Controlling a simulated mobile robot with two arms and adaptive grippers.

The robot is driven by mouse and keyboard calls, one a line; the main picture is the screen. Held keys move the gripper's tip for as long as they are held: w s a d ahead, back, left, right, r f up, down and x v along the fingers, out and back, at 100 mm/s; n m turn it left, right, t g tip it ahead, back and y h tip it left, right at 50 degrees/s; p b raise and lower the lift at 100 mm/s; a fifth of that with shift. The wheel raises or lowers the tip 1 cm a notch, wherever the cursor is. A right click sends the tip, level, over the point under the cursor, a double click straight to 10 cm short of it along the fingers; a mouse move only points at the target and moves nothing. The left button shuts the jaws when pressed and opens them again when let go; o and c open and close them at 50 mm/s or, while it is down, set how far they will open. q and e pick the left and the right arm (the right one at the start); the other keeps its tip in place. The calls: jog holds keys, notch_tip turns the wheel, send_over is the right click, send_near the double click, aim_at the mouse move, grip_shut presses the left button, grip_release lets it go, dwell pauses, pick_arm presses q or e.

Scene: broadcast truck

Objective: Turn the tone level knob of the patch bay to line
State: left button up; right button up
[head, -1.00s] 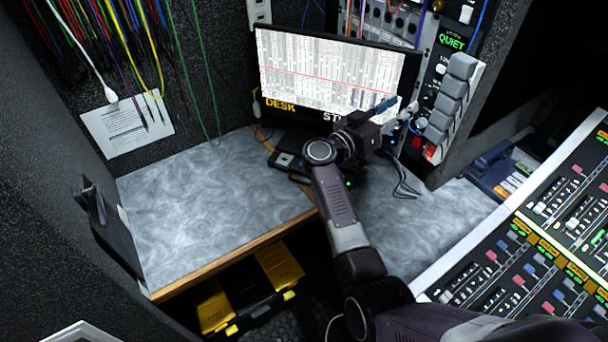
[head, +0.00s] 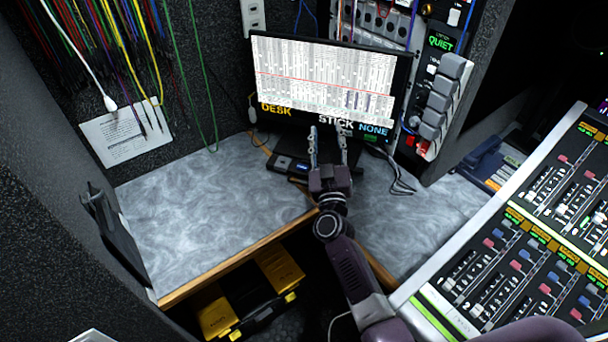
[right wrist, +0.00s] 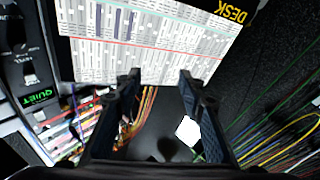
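The upright rack panel (head: 436,67) with the green QUIET display stands just right of the monitor in the head view. Small white controls show on it below the display, but I cannot tell which is the tone level knob or where it points. My left gripper is out of view.
The lit monitor (head: 330,75) stands behind my right gripper. A mixing console (head: 530,240) fills the right. Cables hang at the upper left, and the left desk top (head: 205,215) is clear.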

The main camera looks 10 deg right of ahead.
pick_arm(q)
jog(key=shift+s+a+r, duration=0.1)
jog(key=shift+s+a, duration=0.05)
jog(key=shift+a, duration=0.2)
pick_arm(e)
jog(key=s+a+f+n+g+y, duration=0.2)
jog(key=s+a+f+n+y, duration=0.1)
jog(key=f, duration=0.6)
jog(key=s+a+y, duration=0.1)
jog(key=a+y, duration=0.1)
jog(key=a, duration=0.1)
jog(key=shift+a, duration=0.2)
